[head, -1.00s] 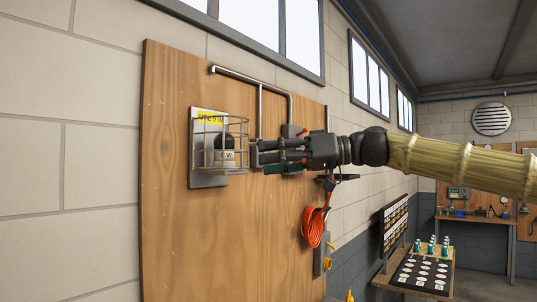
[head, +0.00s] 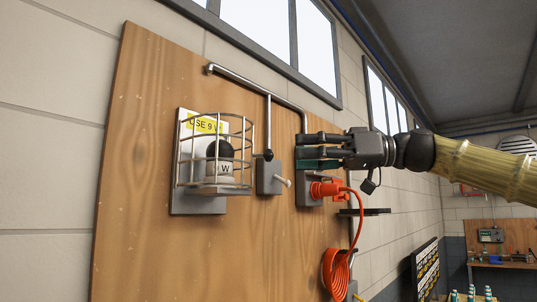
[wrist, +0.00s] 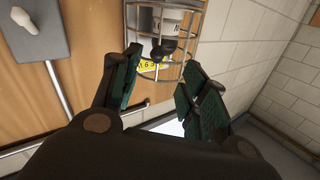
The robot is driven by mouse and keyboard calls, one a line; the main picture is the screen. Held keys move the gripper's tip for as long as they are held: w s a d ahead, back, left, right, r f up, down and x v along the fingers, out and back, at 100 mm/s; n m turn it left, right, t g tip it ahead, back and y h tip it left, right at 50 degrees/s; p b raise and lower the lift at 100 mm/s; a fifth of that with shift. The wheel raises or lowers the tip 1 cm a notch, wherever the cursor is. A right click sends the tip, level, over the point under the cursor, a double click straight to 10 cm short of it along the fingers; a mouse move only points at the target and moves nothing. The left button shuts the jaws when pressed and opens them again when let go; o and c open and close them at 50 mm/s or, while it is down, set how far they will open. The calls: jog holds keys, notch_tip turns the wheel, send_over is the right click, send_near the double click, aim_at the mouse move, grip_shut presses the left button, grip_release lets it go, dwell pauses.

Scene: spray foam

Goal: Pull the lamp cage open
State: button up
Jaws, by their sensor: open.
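The wire lamp cage (head: 240,150) stands closed around a black-and-white lamp (head: 220,167) marked "W", on a plate on the wooden board. A yellow "USE 9 W" label (head: 204,126) is behind it. My gripper (head: 298,152) is open and empty, to the right of the cage with a gap between them in the head view. In the wrist view the cage (wrist: 165,30) lies beyond my spread fingertips (wrist: 158,68), roughly between them.
A lever switch (head: 269,176) is on the board right of the cage, with a conduit pipe (head: 250,84) above. An orange plug (head: 326,188) and coiled orange cord (head: 337,270) sit below my gripper. A small dark shelf (head: 364,212) juts out further right.

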aim_at(272, 154)
jog(key=a+p, duration=0.1)
jog(key=a, duration=0.1)
jog(key=a+p, duration=0.1)
jog(key=a, duration=0.4)
jog(key=shift+w+a+p, duration=0.25)
jog(key=shift+w+p, duration=0.05)
jog(key=shift+p, duration=0.1)
jog(key=shift+w+a+f, duration=0.2)
jog(key=shift+a, duration=0.2)
jog(key=shift+s, duration=0.15)
